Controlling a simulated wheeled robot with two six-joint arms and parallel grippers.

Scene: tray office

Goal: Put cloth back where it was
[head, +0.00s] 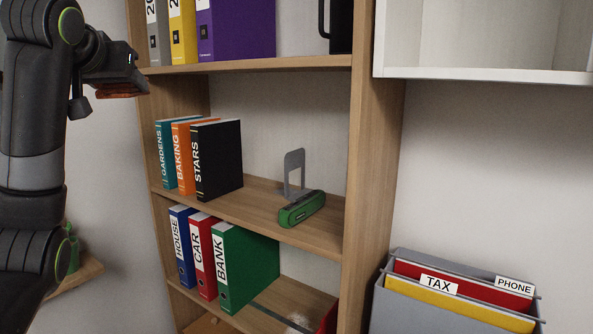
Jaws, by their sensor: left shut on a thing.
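My left gripper (128,84) is at the upper left, in front of the shelf unit's left side. It is shut on a reddish-brown, flat thing (122,91), which looks like the cloth; only a thin edge shows below the jaws. It is held in the air, at a height between the top and middle shelf boards in the picture. My right gripper is not in view.
The wooden shelf (270,213) holds teal, orange and black books (219,160), a grey bookend (294,172) and a green stapler-like object (301,208). Binders (250,265) stand below, beside a pale patch (300,322). A grey file box (455,318) is at right.

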